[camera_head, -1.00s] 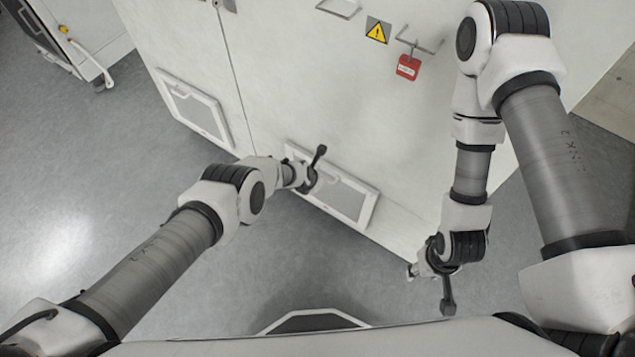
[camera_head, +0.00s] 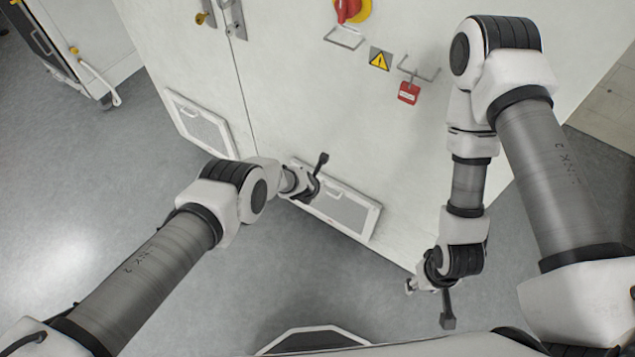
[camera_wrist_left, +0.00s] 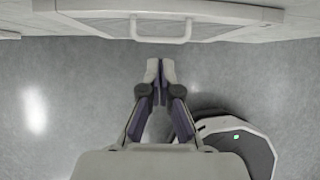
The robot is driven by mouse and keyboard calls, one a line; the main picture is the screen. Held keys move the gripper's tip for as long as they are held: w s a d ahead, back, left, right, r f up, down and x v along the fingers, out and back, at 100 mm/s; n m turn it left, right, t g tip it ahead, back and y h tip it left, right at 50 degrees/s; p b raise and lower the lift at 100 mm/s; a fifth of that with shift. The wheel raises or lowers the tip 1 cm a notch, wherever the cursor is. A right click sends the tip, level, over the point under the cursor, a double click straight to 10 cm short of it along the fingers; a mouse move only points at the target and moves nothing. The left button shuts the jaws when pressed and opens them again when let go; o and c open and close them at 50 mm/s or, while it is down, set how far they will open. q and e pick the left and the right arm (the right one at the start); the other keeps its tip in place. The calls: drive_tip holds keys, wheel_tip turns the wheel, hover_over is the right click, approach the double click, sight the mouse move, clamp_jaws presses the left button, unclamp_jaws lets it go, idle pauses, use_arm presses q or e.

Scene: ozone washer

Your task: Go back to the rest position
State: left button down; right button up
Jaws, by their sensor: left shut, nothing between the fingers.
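My left gripper (camera_wrist_left: 160,70) is shut and empty in the left wrist view, its two fingertips together above the grey floor. In the head view my left gripper (camera_head: 305,196) appears small at the end of the left arm, in front of a vent panel low on the white cabinet. My right arm hangs down at the right of the head view. My right gripper (camera_head: 412,286) is at its lower end, near the cabinet's bottom edge, small and partly hidden by the wrist, so its fingers cannot be made out.
The white cabinet (camera_head: 300,100) stands in front, with a red switch (camera_head: 348,10), a warning sign (camera_head: 380,61), a red tag (camera_head: 409,92) and two framed vent panels, one at left (camera_head: 200,125). A cart (camera_head: 100,50) stands at upper left. The floor (camera_head: 60,190) at left is clear.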

use_arm(q)
drive_tip(key=w+a+r, duration=0.6)
drive_tip(key=w+a, duration=0.1)
drive_tip(key=s+a+m+g+y, duration=0.1)
drive_tip(key=s+a+m+y, duration=0.1)
drive_tip(key=s+a, duration=0.6)
drive_tip(key=s+a+m+g+y, duration=0.15)
drive_tip(key=s+a, duration=0.25)
drive_tip(key=a, duration=0.8)
drive_tip(key=s+a+r+m, duration=0.1)
drive_tip(key=s+r+m, duration=0.2)
drive_tip(key=s+m, duration=0.5)
drive_tip(key=s+a+r+m+g, duration=0.1)
drive_tip(key=s+a+r+m, duration=0.1)
drive_tip(key=s+m, duration=0.6)
drive_tip(key=s+a+r+m+g+b, duration=0.1)
drive_tip(key=s+r+m, duration=0.3)
drive_tip(key=s+m, duration=0.4)
drive_tip(key=s, duration=0.6)
drive_tip(key=shift+a+r, duration=0.15)
use_arm(e)
drive_tip(key=shift+a+f, duration=0.1)
